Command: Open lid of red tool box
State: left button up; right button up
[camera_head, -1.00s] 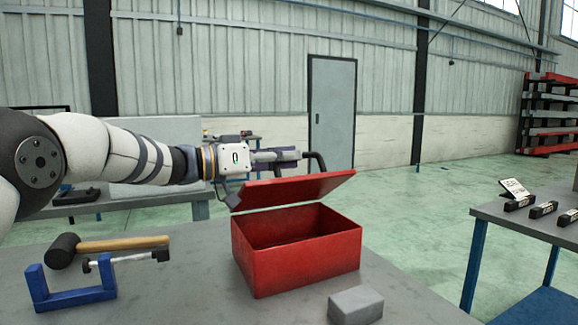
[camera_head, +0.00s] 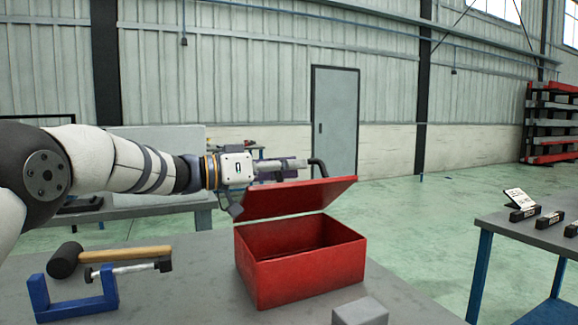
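The red tool box (camera_head: 305,272) stands on the grey workbench in the middle of the view. Its red lid (camera_head: 300,197) is raised and tilted above the box, and the empty-looking inside shows below it. My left gripper (camera_head: 304,166) reaches in from the left, behind and along the top of the lid. One dark finger curves near the lid's upper edge, and another part hangs by the lid's left end. The lid partly hides the gripper, so its grip and any contact are unclear. My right gripper is not in view.
On the grey workbench (camera_head: 190,300), a mallet (camera_head: 110,257) and a blue clamp (camera_head: 75,300) lie left of the box. A grey block (camera_head: 360,312) sits in front of the box. Another table (camera_head: 535,228) with dark labelled items stands at the right, beyond open floor.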

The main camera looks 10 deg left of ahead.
pick_arm(q)
jog(key=v, duration=1.2)
